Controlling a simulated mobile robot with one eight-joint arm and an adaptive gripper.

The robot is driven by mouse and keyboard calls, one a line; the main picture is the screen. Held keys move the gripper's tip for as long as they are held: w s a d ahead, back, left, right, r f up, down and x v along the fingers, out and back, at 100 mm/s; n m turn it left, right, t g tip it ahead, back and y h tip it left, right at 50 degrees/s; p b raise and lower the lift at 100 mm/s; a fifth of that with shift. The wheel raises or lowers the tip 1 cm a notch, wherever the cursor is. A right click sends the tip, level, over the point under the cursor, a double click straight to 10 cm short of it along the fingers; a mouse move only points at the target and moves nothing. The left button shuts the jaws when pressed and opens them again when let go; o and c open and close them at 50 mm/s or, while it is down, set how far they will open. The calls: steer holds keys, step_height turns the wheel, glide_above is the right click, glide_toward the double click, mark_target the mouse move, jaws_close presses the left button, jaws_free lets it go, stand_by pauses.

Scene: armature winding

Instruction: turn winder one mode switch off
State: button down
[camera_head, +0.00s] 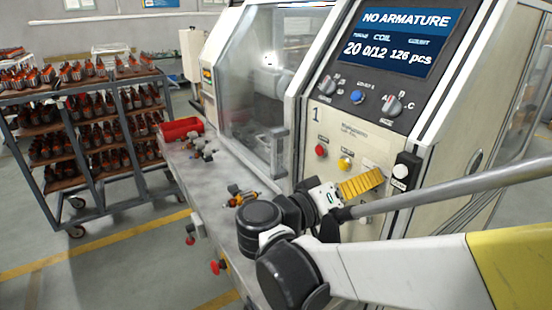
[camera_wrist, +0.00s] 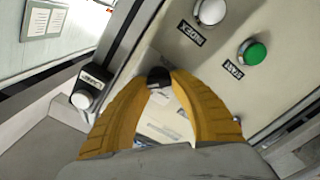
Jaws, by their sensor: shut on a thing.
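Winder one is the machine marked 1, with a pale control panel (camera_head: 340,135) under a lit screen. My gripper (camera_head: 378,176) reaches the lower part of this panel with its yellow fingers. In the wrist view the fingers (camera_wrist: 159,78) are shut on a small black knob (camera_wrist: 158,72) on the panel, which I take to be the mode switch. The fingers cover most of the knob, so its turned position cannot be told. In the head view my gripper hides it.
The screen (camera_head: 408,35) reads NO ARMATURE. Two rotary selectors (camera_head: 327,86) (camera_head: 393,106), a red button (camera_head: 321,150) and a yellow button (camera_head: 345,164) sit nearby. A black switch box (camera_head: 406,170) is close right of the fingers. A parts rack (camera_head: 85,120) stands left.

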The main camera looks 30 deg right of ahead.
steer(key=n, duration=0.4)
steer(key=shift+n+p, duration=0.35)
steer(key=shift+n, duration=0.05)
steer(key=shift+w+f+n, duration=0.1)
steer(key=shift+f+n, duration=0.05)
steer(key=shift+n, duration=1.65)
steer(key=c, duration=1.1)
jaws_free()
